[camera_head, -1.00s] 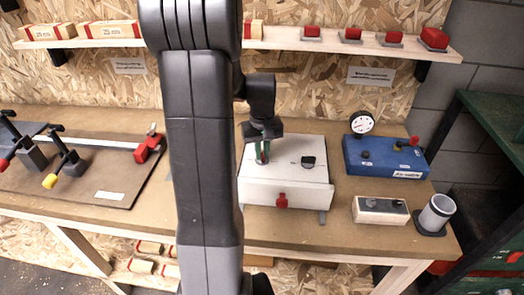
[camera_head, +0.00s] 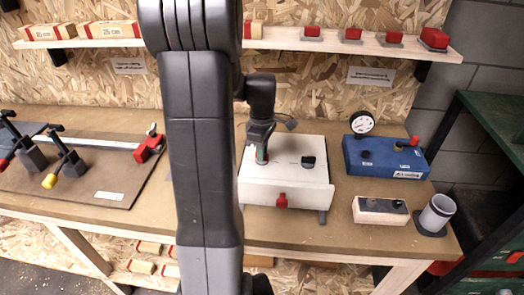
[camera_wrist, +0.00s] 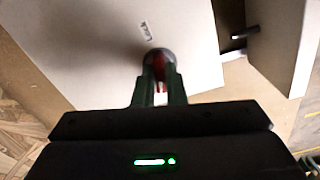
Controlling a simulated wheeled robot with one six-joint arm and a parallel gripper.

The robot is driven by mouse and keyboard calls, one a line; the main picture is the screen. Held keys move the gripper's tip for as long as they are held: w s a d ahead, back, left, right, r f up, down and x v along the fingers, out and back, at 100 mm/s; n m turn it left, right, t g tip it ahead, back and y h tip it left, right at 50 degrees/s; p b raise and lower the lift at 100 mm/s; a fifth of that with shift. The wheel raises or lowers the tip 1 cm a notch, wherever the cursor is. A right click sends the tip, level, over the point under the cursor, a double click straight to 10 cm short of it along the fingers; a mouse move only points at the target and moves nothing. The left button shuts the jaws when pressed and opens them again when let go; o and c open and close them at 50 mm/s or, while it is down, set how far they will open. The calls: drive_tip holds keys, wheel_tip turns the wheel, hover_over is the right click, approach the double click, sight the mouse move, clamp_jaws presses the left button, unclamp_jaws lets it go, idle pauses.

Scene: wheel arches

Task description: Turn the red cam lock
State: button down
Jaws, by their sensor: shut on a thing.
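The red cam lock (camera_wrist: 159,66) sits in a round dark collar on the top of the white box (camera_head: 300,180). My gripper (camera_wrist: 159,84) is shut on it, with its green-sided fingers on either side of the red part. In the head view my gripper (camera_head: 262,158) points down at the back left of the box top, and its fingers mostly hide the lock. A small printed label lies on the box top beside the lock in the wrist view.
A black knob (camera_head: 308,162) stands on the box top to the right of my gripper. A red piece (camera_head: 281,201) is on the box's front. A blue gauge unit (camera_head: 385,160), a small switch box (camera_head: 380,212) and a grey cup (camera_head: 436,215) stand to the right.

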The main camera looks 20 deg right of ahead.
drive_tip(key=shift+n, duration=1)
drive_tip(key=shift+w, duration=0.1)
drive_tip(key=shift+r, duration=0.1)
drive_tip(key=c, duration=1.5)
unclamp_jaws()
wheel_tip(320, 180, up, 14)
drive_tip(key=shift+f, duration=0.15)
drive_tip(key=shift+f, duration=0.1)
wheel_tip(320, 180, down, 14)
drive_tip(key=shift+r, duration=0.15)
